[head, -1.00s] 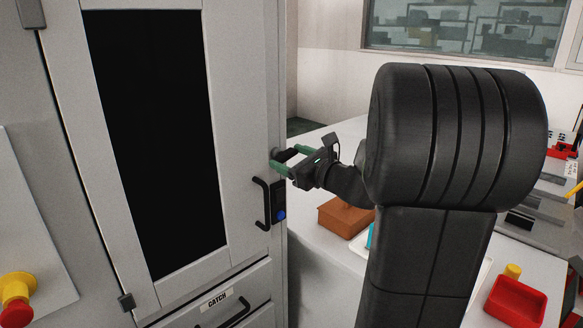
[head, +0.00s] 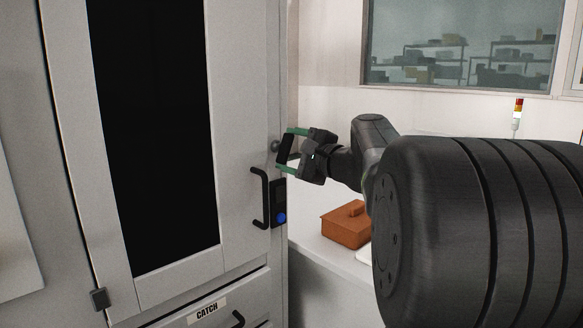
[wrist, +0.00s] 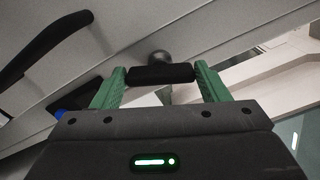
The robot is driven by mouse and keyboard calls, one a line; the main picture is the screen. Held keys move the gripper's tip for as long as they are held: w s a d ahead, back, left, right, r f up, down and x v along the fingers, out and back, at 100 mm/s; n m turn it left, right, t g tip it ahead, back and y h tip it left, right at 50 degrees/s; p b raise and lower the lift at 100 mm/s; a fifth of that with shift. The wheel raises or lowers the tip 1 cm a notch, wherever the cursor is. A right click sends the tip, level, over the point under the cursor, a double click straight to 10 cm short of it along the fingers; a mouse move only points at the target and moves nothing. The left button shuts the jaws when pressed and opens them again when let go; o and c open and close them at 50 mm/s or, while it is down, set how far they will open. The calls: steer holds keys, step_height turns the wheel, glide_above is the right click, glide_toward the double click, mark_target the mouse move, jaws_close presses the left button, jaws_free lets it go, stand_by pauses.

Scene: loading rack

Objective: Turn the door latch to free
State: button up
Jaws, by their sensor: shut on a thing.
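The door latch is a short black bar (head: 286,150) on a round grey pivot at the right edge of the cabinet door (head: 245,130). The bar stands nearly upright in the head view. My gripper (head: 287,150) is at the latch, its green fingers shut on the two ends of the bar, one above and one below. In the wrist view the bar (wrist: 160,74) spans between the fingers, with the round pivot (wrist: 160,57) just behind it. The door looks closed.
A black door handle (head: 259,198) and a dark plate with a blue button (head: 281,217) sit just below the latch. A brown box (head: 347,228) stands on the white bench to the right.

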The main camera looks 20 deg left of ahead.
steer(key=shift+f+n+b, duration=0.2)
steer(key=shift+n+b, duration=1.6)
steer(key=shift+b, duration=0.05)
steer(key=o, duration=1)
steer(key=shift+r, duration=0.1)
steer(key=v, duration=1.4)
steer(key=shift+a, duration=0.1)
steer(key=x, duration=1.3)
steer(key=shift+w+a, duration=0.15)
steer(key=shift+a, duration=0.2)
